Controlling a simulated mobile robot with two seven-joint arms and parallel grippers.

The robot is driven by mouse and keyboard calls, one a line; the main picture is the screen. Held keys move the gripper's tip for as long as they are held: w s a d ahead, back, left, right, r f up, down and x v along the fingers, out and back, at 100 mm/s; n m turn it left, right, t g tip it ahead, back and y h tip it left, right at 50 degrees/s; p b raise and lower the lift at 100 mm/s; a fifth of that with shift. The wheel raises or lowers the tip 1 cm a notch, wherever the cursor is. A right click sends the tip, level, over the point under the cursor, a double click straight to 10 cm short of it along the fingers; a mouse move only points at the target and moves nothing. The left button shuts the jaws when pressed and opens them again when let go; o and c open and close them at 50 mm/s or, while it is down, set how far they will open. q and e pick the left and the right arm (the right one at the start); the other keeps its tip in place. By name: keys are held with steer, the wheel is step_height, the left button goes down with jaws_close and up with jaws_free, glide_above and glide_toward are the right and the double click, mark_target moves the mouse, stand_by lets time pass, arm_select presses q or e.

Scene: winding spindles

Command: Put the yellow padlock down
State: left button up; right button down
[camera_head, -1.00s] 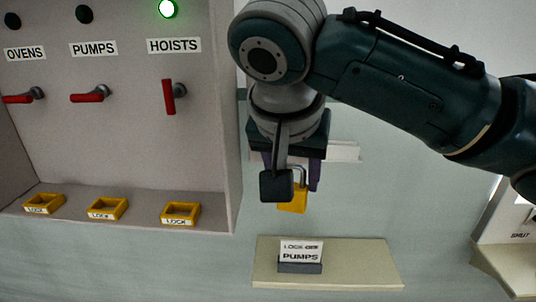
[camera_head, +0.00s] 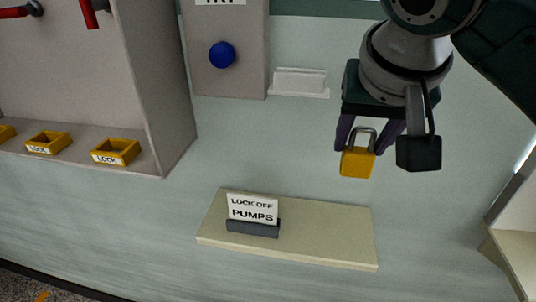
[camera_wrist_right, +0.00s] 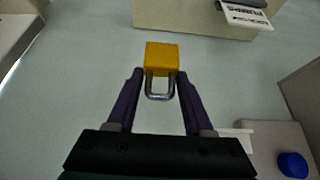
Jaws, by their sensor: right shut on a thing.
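The yellow padlock (camera_head: 357,162) hangs body-down from my right gripper (camera_head: 372,138) in the head view, above and in front of the right part of a cream shelf (camera_head: 330,238). In the right wrist view, the yellow padlock (camera_wrist_right: 161,57) and its grey metal shackle show between the purple fingers of my right gripper (camera_wrist_right: 159,88). The gripper is shut on the padlock at its shackle. The padlock is clear of the shelf. My left gripper is in neither view.
A sign reading "LOCK OFF PUMPS" (camera_head: 252,211) stands in a dark holder at the shelf's left; its right part is bare. Yellow LOCK trays (camera_head: 116,152) sit in the grey cabinet at left. A blue button (camera_head: 222,54) is on a grey panel. Another cabinet edge (camera_head: 512,235) is at right.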

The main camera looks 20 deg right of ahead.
step_height(320, 180, down, 11)
steer(key=shift+f+b, duration=0.1)
steer(key=shift+b, duration=0.25)
steer(key=shift+f+b, duration=0.3)
steer(key=shift+f, duration=1.5)
